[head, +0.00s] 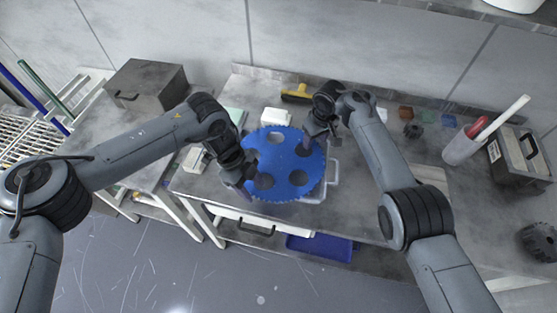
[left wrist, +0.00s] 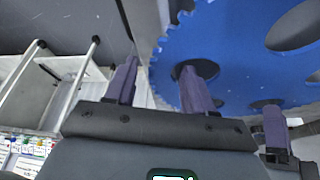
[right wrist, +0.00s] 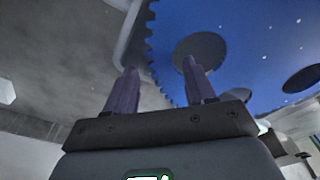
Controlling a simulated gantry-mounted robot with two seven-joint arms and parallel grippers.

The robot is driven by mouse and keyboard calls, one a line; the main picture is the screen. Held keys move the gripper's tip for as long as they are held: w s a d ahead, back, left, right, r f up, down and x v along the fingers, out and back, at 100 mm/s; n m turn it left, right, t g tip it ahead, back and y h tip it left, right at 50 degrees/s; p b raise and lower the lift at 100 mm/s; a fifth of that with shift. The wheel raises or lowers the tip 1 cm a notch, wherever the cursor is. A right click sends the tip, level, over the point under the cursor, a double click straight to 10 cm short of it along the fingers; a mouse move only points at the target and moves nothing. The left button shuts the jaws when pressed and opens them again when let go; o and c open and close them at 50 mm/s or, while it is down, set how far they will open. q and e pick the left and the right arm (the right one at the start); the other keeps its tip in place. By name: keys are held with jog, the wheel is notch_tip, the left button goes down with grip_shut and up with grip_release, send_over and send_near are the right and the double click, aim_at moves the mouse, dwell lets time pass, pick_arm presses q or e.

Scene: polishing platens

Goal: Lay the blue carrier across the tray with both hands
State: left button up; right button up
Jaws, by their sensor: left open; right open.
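The blue carrier (head: 284,182) is a flat toothed disc with several round holes, roughly level over the tray (head: 334,172). The tray is mostly hidden; its pale handle shows at the right. I cannot tell whether the carrier touches the tray all round. My left gripper (head: 241,184) is open at the carrier's left edge. In the left wrist view, one finger is at a hole and the other outside the toothed rim (left wrist: 165,50). My right gripper (head: 308,143) is open at the carrier's upper right. In the right wrist view, its fingers likewise sit either side of the rim (right wrist: 157,70).
A dark box (head: 146,86) stands on the left bench. A yellow-and-black brush (head: 296,93) and a white block (head: 276,117) lie behind the carrier. A holder with rods (head: 463,146) and a grey case (head: 517,160) stand at right. A blue bin (head: 320,247) is below the bench.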

jog(key=shift+r, duration=0.4)
pick_arm(q)
jog(key=v, duration=1.2)
pick_arm(e)
notch_tip(320, 180, up, 11)
jog(key=s, duration=0.1)
jog(key=shift+s+d, duration=0.15)
jog(key=shift+d, duration=0.2)
pick_arm(q)
jog(key=shift+a, duration=0.1)
pick_arm(e)
jog(key=shift+a+r, duration=0.1)
jog(key=shift+r, duration=0.05)
